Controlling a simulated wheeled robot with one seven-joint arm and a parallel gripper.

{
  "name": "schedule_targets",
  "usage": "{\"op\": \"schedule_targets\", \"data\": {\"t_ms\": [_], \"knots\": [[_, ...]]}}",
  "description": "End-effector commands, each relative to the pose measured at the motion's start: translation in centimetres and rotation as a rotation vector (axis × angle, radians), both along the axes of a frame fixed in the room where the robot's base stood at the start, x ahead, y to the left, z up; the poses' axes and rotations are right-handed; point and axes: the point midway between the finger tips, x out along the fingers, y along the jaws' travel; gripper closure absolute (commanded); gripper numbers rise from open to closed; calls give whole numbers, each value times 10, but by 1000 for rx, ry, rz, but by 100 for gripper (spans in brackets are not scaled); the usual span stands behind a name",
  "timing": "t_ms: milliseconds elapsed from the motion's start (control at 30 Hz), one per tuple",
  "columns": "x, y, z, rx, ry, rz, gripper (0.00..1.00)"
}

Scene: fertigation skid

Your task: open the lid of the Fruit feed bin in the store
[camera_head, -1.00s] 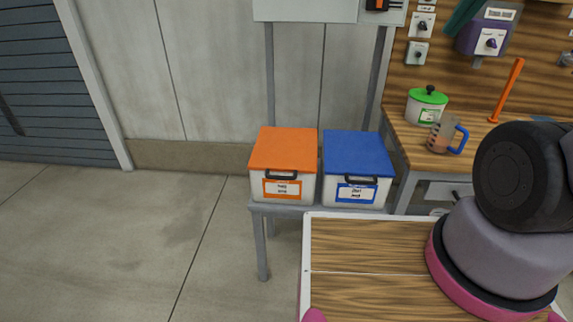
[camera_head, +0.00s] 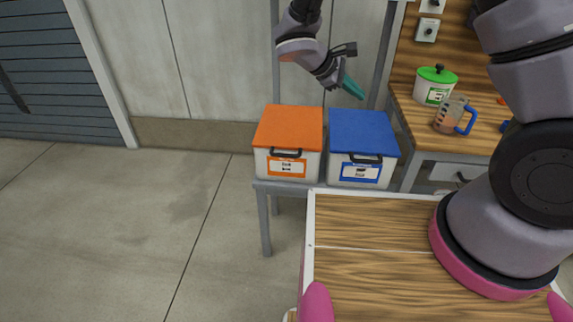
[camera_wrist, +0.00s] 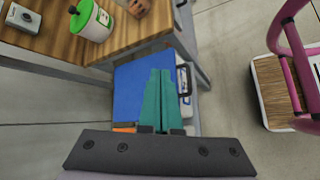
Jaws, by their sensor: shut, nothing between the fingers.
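Two white bins stand side by side on a grey stand in the head view. One has an orange lid (camera_head: 289,127), the other a blue lid (camera_head: 362,132); both lids lie closed, each with a dark handle at the front. The labels on the orange-lidded bin (camera_head: 286,167) and the blue-lidded bin (camera_head: 360,172) are too small to read surely. My gripper (camera_head: 356,92), with teal fingers, is shut and empty above the back of the bins. In the wrist view my gripper (camera_wrist: 161,72) points over the blue lid (camera_wrist: 130,88), and the fingers hide part of it.
A wooden workbench (camera_head: 410,107) stands at right with a green-lidded pot (camera_head: 434,88) and a blue-handled jug (camera_head: 449,115). Stand posts (camera_head: 381,60) rise behind the bins. A wood-topped surface (camera_head: 370,270) lies in front. Open floor (camera_head: 120,230) is at left.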

Motion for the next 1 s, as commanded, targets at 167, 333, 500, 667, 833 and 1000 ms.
{"op": "schedule_targets", "data": {"t_ms": [167,333,500,667,833,1000], "knots": [[6,51,-68,-251,32,304,100],[1,100,-134,-475,35,608,100],[-19,146,-206,-690,22,922,100],[-44,175,-269,-851,2,1183,100],[-63,188,-307,-947,-15,1347,100],[-63,191,-318,-971,-20,1389,100]]}}
